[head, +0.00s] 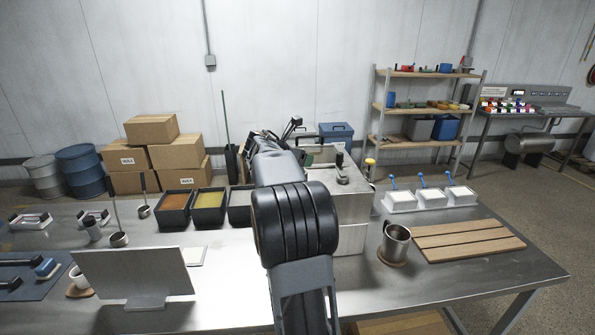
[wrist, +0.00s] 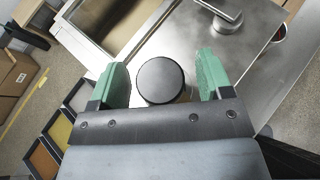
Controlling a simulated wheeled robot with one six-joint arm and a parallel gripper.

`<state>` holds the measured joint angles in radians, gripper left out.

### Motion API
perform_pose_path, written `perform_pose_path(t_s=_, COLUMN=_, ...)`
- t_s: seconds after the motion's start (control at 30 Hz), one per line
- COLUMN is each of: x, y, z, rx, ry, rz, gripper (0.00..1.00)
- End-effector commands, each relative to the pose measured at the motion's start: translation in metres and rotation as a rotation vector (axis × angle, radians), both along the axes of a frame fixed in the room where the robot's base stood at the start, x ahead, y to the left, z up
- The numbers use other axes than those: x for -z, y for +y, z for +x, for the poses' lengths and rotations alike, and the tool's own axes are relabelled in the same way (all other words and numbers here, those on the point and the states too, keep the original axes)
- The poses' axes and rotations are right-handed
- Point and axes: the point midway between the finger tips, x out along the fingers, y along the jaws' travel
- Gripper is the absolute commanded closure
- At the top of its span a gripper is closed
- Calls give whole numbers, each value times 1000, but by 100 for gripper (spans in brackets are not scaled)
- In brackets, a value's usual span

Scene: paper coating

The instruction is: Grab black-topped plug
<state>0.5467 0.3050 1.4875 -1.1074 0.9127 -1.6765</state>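The black-topped plug (wrist: 160,80) shows in the wrist view as a round, flat black disc with a small yellowish part just below it. It sits between the two green fingers of my gripper (wrist: 161,62). The fingers are spread wide, with a visible gap on each side of the disc. I cannot tell how far the fingertips are above or below the disc. In the head view my arm hides the plug and most of the gripper, which is over the metal box (head: 343,205) on the table.
A lever handle (wrist: 229,22) stands on the metal top close to the right finger. Trays of orange and yellow material (head: 209,209) stand left of the box. A metal mug (head: 395,245), a wooden board (head: 467,240) and several white containers (head: 430,199) are to the right.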

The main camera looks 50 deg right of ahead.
Motion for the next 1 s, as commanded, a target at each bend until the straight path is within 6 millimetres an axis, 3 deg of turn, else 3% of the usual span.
perform_pose_path(t_s=0.07, x=0, y=0, z=0, rx=0, ry=0, rz=0, gripper=36)
perform_pose_path(t_s=0.5, x=0, y=0, z=0, rx=0, ry=0, rz=0, gripper=78)
perform_pose_path(t_s=0.8, x=-2, y=0, z=0, rx=0, ry=-1, rz=-1, gripper=79)
perform_pose_path(t_s=1.0, x=-17, y=0, z=0, rx=1, ry=-3, rz=-2, gripper=79)
